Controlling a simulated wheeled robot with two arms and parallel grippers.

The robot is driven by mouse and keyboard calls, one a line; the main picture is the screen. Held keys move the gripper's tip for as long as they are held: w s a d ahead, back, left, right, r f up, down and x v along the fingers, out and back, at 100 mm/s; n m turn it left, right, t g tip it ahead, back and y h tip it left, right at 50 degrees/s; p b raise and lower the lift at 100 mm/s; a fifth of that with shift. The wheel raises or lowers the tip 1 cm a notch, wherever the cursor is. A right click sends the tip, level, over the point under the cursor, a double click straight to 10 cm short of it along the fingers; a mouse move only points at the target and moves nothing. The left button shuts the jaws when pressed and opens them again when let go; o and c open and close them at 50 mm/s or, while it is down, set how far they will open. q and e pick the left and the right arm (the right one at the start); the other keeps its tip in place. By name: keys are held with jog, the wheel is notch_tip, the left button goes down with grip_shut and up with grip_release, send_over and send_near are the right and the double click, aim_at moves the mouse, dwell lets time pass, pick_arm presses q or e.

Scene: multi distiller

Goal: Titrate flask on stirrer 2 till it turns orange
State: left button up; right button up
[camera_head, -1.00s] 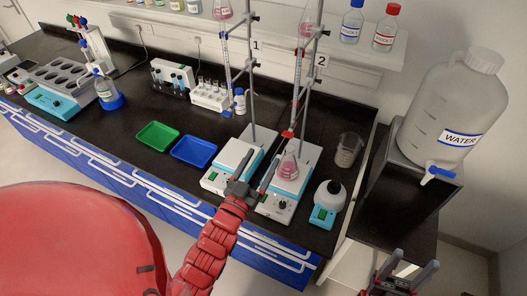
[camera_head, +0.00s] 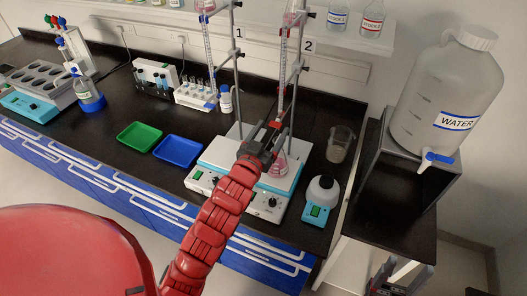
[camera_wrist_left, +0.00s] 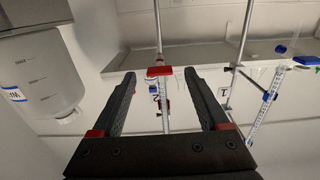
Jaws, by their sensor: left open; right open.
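The flask (camera_head: 278,164) with pink liquid stands on stirrer 2 (camera_head: 266,203), below burette 2 (camera_head: 285,66); my gripper partly hides it. Burette 2 hangs from its stand, labelled 2. My left gripper (camera_head: 272,120) is open in front of the burette's lower end, above the flask. In the left wrist view, the burette's red valve piece (camera_wrist_left: 159,71) shows between the open fingers (camera_wrist_left: 162,85), beyond their tips; I cannot tell whether they touch it.
Stirrer 1 (camera_head: 197,181) stands left of stirrer 2, with burette 1 (camera_head: 207,48) above. A small teal device (camera_head: 317,208) and a beaker (camera_head: 339,145) are to the right. A water tank (camera_head: 447,95) stands further right. Green (camera_head: 139,136) and blue (camera_head: 178,150) trays lie left.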

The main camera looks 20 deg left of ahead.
aim_at(277, 121)
pick_arm(q)
jog(key=w+p, duration=0.1)
jog(key=w, duration=0.1)
jog(key=w+p, duration=0.1)
jog(key=w, duration=0.2)
jog(key=shift+w+d+r, duration=0.1)
jog(key=shift+w+r, duration=0.05)
jog(key=shift+r, duration=0.05)
jog(key=shift+w+f+p, duration=0.2)
jog(key=shift+w+p, duration=0.1)
jog(key=shift+w, duration=0.3)
